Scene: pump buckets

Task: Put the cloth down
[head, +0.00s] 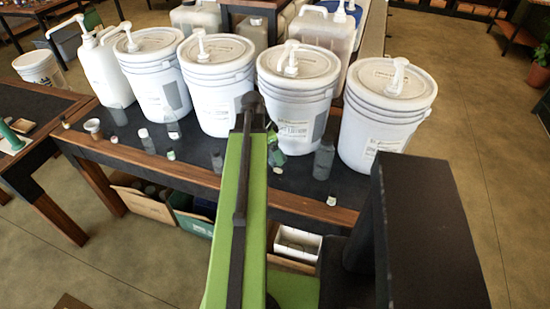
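I see no cloth in the head view. My green and black arm reaches forward over the dark table (190,143), up to a dark joint in front of the white buckets. My gripper does not show; the arm may hide it. A small green shape beside the arm, in front of a bucket, is too unclear to name.
Several white pump buckets (395,112) line the table's back. Small bottles (323,160) and jars stand along its front. Open boxes (143,198) sit below. Another table (20,170) is at left.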

